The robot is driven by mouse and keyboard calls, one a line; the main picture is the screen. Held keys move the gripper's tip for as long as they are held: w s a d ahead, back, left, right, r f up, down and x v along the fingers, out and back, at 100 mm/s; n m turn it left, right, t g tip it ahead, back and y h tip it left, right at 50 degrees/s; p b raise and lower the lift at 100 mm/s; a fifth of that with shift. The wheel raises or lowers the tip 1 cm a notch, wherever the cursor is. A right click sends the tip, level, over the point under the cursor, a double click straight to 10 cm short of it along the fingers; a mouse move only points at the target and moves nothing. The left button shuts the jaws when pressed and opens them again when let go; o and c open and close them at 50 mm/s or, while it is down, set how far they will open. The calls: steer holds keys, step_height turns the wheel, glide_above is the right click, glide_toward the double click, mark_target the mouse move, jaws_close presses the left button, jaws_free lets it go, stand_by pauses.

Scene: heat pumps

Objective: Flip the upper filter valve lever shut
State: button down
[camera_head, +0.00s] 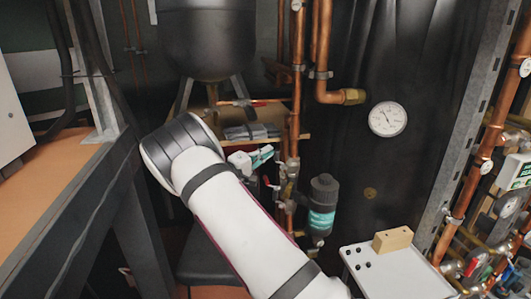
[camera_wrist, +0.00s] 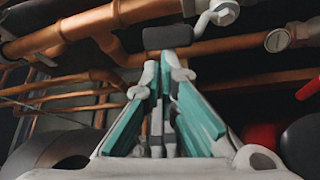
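My gripper (camera_head: 262,153) shows in the head view beyond my white arm, left of the copper pipe and the filter. In the wrist view its teal fingers (camera_wrist: 166,62) come together at the tips, with nothing visible held between them. A dark lever grip (camera_wrist: 167,37) lies just past the fingertips, on a pale bent stem (camera_wrist: 205,20); it looks like the valve lever. I cannot tell whether the fingertips touch it. The filter (camera_head: 322,205), a dark canister with a teal label, hangs right of the pipe. Its upper valve is small and partly hidden in the head view.
Copper pipes (camera_wrist: 75,30) cross close around the gripper in the wrist view. A dark tank (camera_head: 207,40) stands behind my arm. A round gauge (camera_head: 387,119) is on the black wall at right. A wooden block (camera_head: 393,240) rests on a white surface (camera_head: 400,275).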

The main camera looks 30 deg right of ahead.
steer(key=s+f+m+g+h+b, duration=0.2)
steer(key=m+g+b, duration=0.3)
steer(key=m, duration=0.6)
steer(key=s+a+f+m+g+h+b, duration=0.1)
steer(key=s+m+g+b, duration=0.3)
steer(key=m, duration=0.7)
steer(key=f+g+b, duration=0.1)
steer(key=g+b, duration=0.1)
steer(key=g, duration=0.1)
steer(key=shift+s+a+f+h, duration=0.25)
steer(key=shift+s+h, duration=0.05)
steer(key=shift+h, duration=0.1)
step_height(320, 180, up, 10)
steer(key=shift+a+r, duration=0.15)
steer(key=shift+a, duration=0.05)
